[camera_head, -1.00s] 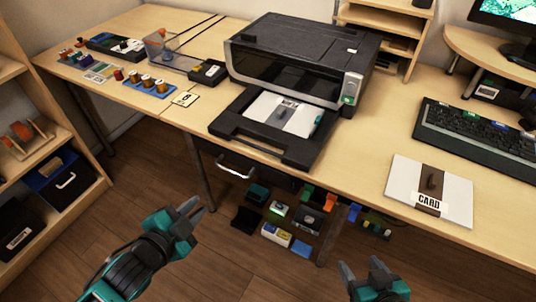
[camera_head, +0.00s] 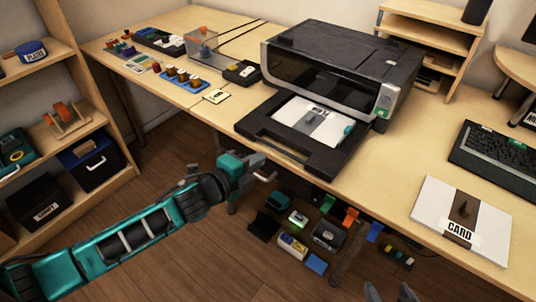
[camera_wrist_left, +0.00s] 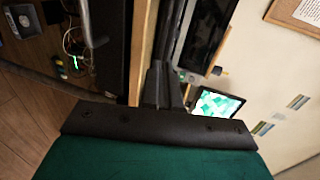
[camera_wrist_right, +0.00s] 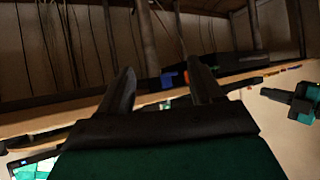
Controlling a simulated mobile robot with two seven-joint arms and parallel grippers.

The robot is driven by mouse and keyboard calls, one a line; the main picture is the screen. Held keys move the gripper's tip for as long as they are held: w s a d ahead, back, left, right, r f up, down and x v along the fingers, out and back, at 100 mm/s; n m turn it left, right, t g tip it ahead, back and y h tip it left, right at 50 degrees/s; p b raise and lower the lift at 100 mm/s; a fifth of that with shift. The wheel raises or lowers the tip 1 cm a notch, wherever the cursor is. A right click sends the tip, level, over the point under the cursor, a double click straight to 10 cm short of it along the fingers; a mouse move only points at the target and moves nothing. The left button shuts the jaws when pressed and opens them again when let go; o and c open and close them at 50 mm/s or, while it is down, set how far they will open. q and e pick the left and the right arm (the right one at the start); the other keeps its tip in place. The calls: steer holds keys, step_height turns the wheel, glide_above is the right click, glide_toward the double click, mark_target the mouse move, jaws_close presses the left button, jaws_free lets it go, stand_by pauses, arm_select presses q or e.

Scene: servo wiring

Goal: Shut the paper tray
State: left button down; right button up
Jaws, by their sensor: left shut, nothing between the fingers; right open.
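The black paper tray (camera_head: 262,141) sticks out of the front of the printer (camera_head: 335,68) on the desk. It holds white paper with a grey band and label (camera_head: 310,121), and a small teal item lies at its right side. My left gripper (camera_head: 268,168) is shut and empty, just in front of the desk edge and below the tray's front. Its closed fingers show in the left wrist view (camera_wrist_left: 163,85). My right gripper (camera_head: 390,294) is open and empty at the bottom of the head view, well off the desk. Its spread fingers show in the right wrist view (camera_wrist_right: 165,88).
A white box marked CARD (camera_head: 462,220) and a keyboard (camera_head: 505,160) lie right of the printer. Spools (camera_head: 186,78) and a clear bin (camera_head: 201,46) stand to the left. Several small boxes sit below the desk. A shelf (camera_head: 80,130) stands at the left.

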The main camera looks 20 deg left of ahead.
mark_target(286, 136)
arm_select(q)
steer(key=x, duration=0.4)
steer(key=shift+b, duration=0.3)
steer(key=shift+w+d+f, duration=0.15)
steer(key=shift+w+d, duration=0.1)
steer(key=shift+w, duration=0.3)
arm_select(e)
steer(key=shift+w+a+r, duration=0.1)
steer(key=shift+w+a, duration=0.15)
steer(key=shift+w, duration=0.05)
steer(key=shift+d, duration=0.1)
arm_select(q)
steer(key=shift+w+d, duration=0.15)
steer(key=shift+w, duration=0.2)
steer(key=w, duration=0.2)
steer(key=w+d+b, duration=0.1)
steer(key=w, duration=0.1)
steer(key=w+d, duration=0.1)
steer(key=w, duration=0.1)
steer(key=shift+w+d, duration=0.1)
steer(key=shift+w, duration=0.1)
steer(key=shift+w+d, duration=0.15)
steer(key=shift+w, duration=0.1)
arm_select(e)
steer(key=shift+a+f, duration=0.3)
steer(key=shift+f, duration=0.1)
steer(key=shift+r, duration=0.1)
